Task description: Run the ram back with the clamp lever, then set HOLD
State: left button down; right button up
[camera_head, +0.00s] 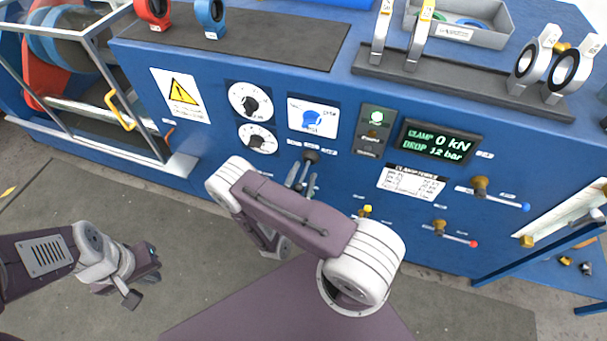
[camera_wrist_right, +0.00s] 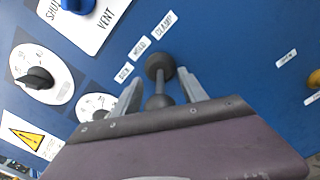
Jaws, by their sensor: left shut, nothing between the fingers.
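The clamp lever (camera_head: 311,157) has a round black knob on the blue panel, under the middle of three small labels. In the right wrist view the lever knob (camera_wrist_right: 160,66) lies closest to the HOLD label (camera_wrist_right: 139,50), between BACK (camera_wrist_right: 123,72) and CLAMP (camera_wrist_right: 163,25). My right gripper (camera_head: 302,178) is at the lever. In its wrist view my right gripper (camera_wrist_right: 160,88) has fingers apart on either side of the lever stem, with gaps visible. The display (camera_head: 438,143) reads CLAMP 0 kN, DROP 12 bar. My left gripper (camera_head: 145,272) is shut and empty, above the floor.
A lit green lamp (camera_head: 377,116) sits left of the display. Blue-handled (camera_head: 500,197) and red-handled (camera_head: 455,236) valves stick out at right. The floor at left is clear.

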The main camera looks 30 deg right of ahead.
jog(key=v, duration=0.9)
jog(key=shift+b, duration=0.3)
dwell(0.4)
